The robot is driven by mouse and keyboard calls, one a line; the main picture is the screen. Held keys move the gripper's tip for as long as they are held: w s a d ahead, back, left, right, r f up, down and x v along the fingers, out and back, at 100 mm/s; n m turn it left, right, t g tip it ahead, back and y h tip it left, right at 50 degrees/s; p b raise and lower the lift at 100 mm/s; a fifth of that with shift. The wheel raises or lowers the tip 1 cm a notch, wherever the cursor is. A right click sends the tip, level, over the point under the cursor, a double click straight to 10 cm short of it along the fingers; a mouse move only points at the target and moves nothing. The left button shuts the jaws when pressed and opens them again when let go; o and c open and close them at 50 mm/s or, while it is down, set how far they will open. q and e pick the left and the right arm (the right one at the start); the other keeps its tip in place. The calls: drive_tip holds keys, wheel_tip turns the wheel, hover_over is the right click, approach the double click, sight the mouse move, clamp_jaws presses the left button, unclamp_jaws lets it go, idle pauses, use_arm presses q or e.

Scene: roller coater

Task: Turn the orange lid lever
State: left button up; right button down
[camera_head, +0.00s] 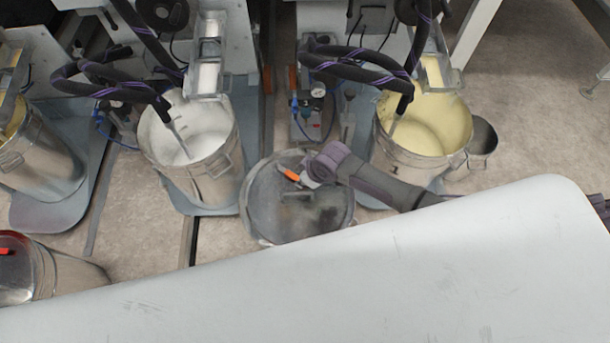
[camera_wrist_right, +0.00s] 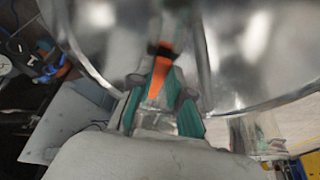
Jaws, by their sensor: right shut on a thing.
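The orange lid lever (camera_head: 290,174) sits near the upper edge of a round grey metal lid (camera_head: 318,219) on a drum in the middle of the head view. My right arm reaches in from the right, and my right gripper (camera_head: 307,180) is at the lever. In the right wrist view the orange lever (camera_wrist_right: 159,76) lies between the teal finger pads of my right gripper (camera_wrist_right: 160,100), which is shut on it. The shiny lid surface (camera_wrist_right: 255,60) fills the upper part of that view, blurred. My left gripper is not in view.
An open drum of white material (camera_head: 205,165) stands to the left and one of pale yellow material (camera_head: 425,130) to the right. Black hoses (camera_head: 350,60) hang over them. A large pale grey surface (camera_head: 400,280) covers the bottom. Another lidded drum (camera_head: 45,270) stands lower left.

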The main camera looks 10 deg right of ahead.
drive_tip(key=shift+a, duration=0.1)
idle(0.3)
drive_tip(key=c, duration=1.1)
unclamp_jaws()
drive_tip(key=v, duration=1.2)
